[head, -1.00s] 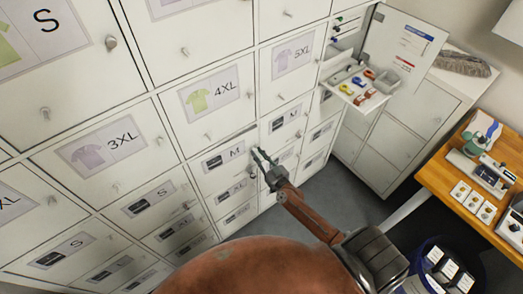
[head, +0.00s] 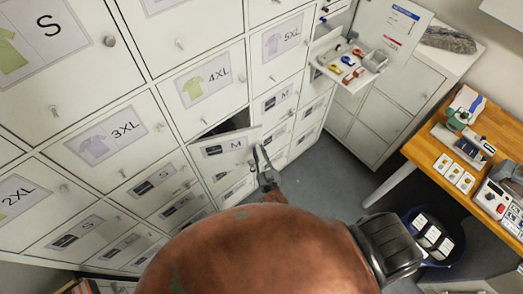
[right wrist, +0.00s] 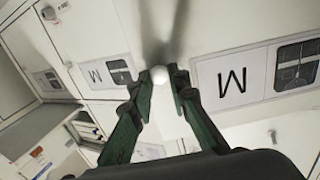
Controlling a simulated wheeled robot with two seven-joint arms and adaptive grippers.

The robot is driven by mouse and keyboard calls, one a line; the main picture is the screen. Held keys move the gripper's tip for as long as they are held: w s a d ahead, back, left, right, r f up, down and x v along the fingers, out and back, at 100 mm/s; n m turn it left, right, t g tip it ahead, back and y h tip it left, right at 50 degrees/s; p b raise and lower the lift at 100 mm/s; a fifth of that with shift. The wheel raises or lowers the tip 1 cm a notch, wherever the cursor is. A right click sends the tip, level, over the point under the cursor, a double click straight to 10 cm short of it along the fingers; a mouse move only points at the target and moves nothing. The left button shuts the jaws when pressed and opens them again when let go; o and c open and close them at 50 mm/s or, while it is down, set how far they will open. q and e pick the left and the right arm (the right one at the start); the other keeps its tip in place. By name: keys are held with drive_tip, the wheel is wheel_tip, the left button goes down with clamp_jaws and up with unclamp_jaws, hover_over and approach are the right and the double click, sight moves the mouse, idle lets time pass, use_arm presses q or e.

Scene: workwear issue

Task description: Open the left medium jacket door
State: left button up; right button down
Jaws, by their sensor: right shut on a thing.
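The left medium jacket door (head: 241,136) is a white locker door with an M label. In the head view it stands partly open, with a dark gap along its upper edge. Its label also shows large at the right of the right wrist view (right wrist: 232,85). My right gripper (head: 264,163) is at the door's right side. In the right wrist view my right gripper (right wrist: 162,83) has its green fingers closed around the door's round pale knob (right wrist: 160,75). The inside of the compartment is mostly hidden. My left gripper is out of view.
Another M door (head: 278,99) is shut just to the right. Other closed doors with knobs surround it. A small shelf with coloured items (head: 350,68) juts out at the upper right. A wooden table (head: 440,150) and a dark blue bin (head: 440,215) stand at the right.

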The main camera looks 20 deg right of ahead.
drive_tip(key=c, duration=1.8)
unclamp_jaws()
drive_tip(key=shift+c, duration=0.2)
drive_tip(key=s, duration=1.2)
drive_tip(key=shift+a, duration=0.45)
